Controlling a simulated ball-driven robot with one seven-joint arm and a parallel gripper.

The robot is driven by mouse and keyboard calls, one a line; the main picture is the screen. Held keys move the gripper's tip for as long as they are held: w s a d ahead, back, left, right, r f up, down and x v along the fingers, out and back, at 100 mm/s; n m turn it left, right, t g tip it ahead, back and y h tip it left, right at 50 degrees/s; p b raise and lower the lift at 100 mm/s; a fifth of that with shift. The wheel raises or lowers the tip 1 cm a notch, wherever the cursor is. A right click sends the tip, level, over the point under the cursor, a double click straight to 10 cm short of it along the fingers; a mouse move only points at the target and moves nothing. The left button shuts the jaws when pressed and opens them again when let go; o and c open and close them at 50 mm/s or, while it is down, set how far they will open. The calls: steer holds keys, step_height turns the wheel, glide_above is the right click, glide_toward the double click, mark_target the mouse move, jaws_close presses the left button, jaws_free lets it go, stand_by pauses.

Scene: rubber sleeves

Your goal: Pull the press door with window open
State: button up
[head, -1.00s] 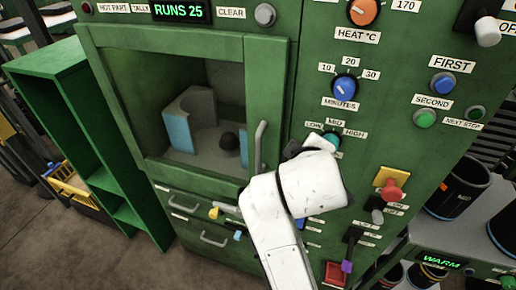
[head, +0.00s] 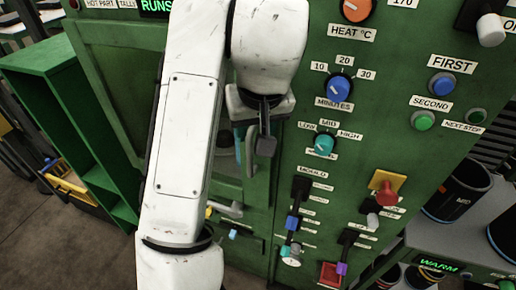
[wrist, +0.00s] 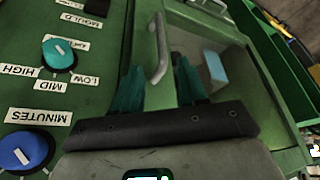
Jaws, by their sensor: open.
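The green press door (head: 118,105) stands shut in the head view, with most of its window hidden behind my white arm. The wrist view shows the door frame (wrist: 215,28), its window with a light blue block behind it, and the grey upright bar handle (wrist: 161,48). My gripper (wrist: 157,70) is open, its two teal fingers pointing at the door. The handle lies between the fingers in the picture; I cannot tell how deep it sits between them or whether it touches. In the head view my gripper (head: 252,142) hides the upper part of the handle.
Right of the door is a panel with a teal knob (head: 324,144), a blue minutes knob (head: 339,88) and several levers. Drawer handles sit below the door. An open green shelf (head: 75,130) stands at the left. A red-and-yellow button (head: 386,192) juts out at the right.

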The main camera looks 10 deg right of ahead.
mark_target(250, 151)
steer(key=p+x, duration=0.1)
steer(key=x, duration=0.9)
steer(key=shift+w+f, duration=0.1)
steer(key=shift+f, duration=0.25)
steer(key=shift+c, duration=0.2)
jaws_close()
